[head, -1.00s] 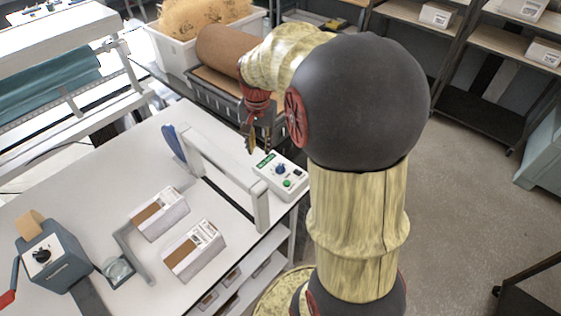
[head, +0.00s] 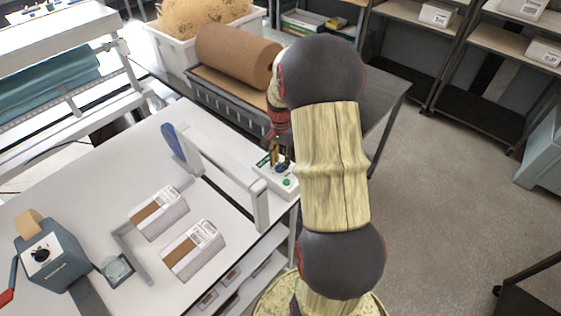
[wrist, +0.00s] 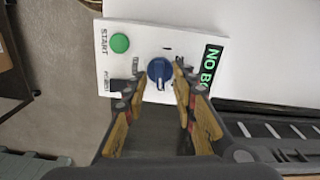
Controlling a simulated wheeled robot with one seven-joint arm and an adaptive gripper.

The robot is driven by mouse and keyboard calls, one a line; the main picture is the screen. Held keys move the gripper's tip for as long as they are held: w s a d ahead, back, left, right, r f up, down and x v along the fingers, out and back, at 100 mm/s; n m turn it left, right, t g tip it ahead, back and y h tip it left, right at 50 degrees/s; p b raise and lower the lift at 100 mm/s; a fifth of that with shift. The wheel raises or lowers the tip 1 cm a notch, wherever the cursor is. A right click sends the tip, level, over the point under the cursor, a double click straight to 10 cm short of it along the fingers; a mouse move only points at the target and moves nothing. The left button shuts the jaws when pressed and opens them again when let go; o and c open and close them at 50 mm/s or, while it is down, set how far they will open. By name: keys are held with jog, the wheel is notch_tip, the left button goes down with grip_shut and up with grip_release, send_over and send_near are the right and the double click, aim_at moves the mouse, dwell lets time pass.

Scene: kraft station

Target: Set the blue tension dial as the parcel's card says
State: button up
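The blue tension dial (wrist: 159,72) is a round knob with a pointer on a white control box (wrist: 146,35). In the wrist view my gripper (wrist: 158,80) is open, with one fingertip on each side of the dial. I cannot tell whether the fingers touch it. In the head view my gripper (head: 280,158) is over the box (head: 284,190), partly hiding the dial. Two white-and-brown parcels (head: 159,213) (head: 192,249) lie on the white table, with printed labels too small to read. I cannot pick out a separate card.
The box also has a green START button (wrist: 120,43), a black switch and a green-lit display (wrist: 211,64) beginning "NO BO". A strapping arch (head: 225,170) stands left of the box. A tape dispenser (head: 52,258) is at front left. A brown paper roll (head: 235,55) lies behind.

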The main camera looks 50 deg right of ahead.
jog(key=shift+f, duration=0.15)
jog(key=shift+c, duration=0.7)
grip_shut()
